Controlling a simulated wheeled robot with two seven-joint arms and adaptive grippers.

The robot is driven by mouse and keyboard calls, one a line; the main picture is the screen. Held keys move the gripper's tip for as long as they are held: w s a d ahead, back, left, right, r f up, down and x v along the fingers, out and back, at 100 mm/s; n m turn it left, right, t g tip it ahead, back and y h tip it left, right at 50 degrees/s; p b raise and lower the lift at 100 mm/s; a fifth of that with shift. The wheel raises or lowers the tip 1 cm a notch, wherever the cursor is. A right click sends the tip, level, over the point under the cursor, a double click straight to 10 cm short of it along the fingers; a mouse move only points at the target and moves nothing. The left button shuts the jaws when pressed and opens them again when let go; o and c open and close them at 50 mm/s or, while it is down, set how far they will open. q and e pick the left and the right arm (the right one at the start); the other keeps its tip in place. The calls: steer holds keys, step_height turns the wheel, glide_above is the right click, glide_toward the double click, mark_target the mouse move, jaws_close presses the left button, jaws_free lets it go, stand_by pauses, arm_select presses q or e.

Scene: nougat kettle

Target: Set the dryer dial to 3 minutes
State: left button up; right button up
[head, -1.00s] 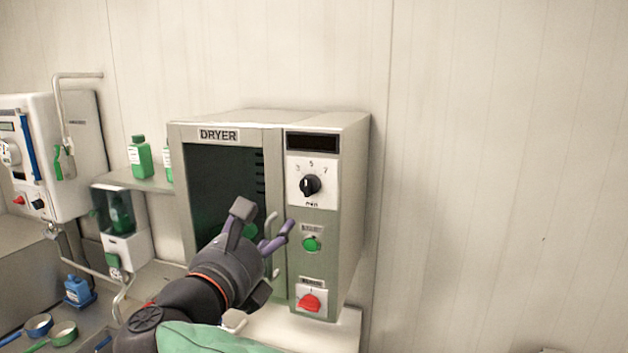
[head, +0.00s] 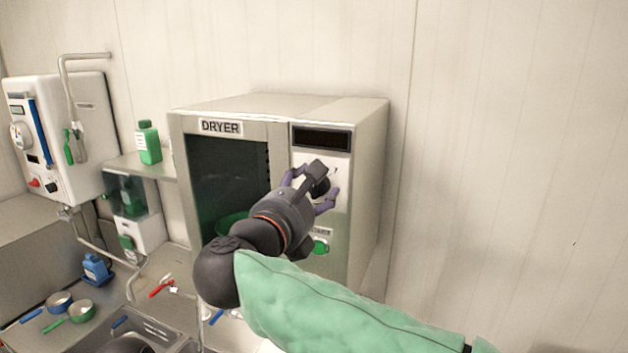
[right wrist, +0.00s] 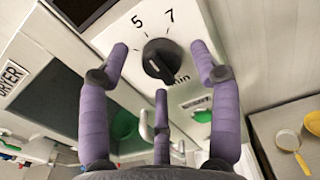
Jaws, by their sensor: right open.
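The dryer (head: 219,107) is a grey box with a dark window. Its black round dial (right wrist: 160,58) sits on a white panel at the upper right of its front. In the right wrist view 5 and 7 show above the dial; the 3 is not visible. A small white mark shows low on the knob. My right gripper (head: 313,187) is in front of the dial, its purple fingers open and spread around it. In the right wrist view the fingers (right wrist: 161,72) stand left, right and below the knob; contact cannot be told.
A dark display (head: 321,139) is above the dial and a green button (head: 320,247) below it. A green bottle (head: 148,142) stands on a shelf at left. Small pans (head: 81,311) lie at lower left. The wall right of the dryer is clear.

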steer(key=shift+w+d, duration=0.2)
steer(key=shift+w, duration=0.25)
steer(key=shift+w+d, duration=0.1)
steer(key=shift+w, duration=0.2)
steer(key=shift+s, duration=0.15)
steer(key=c, duration=1.1)
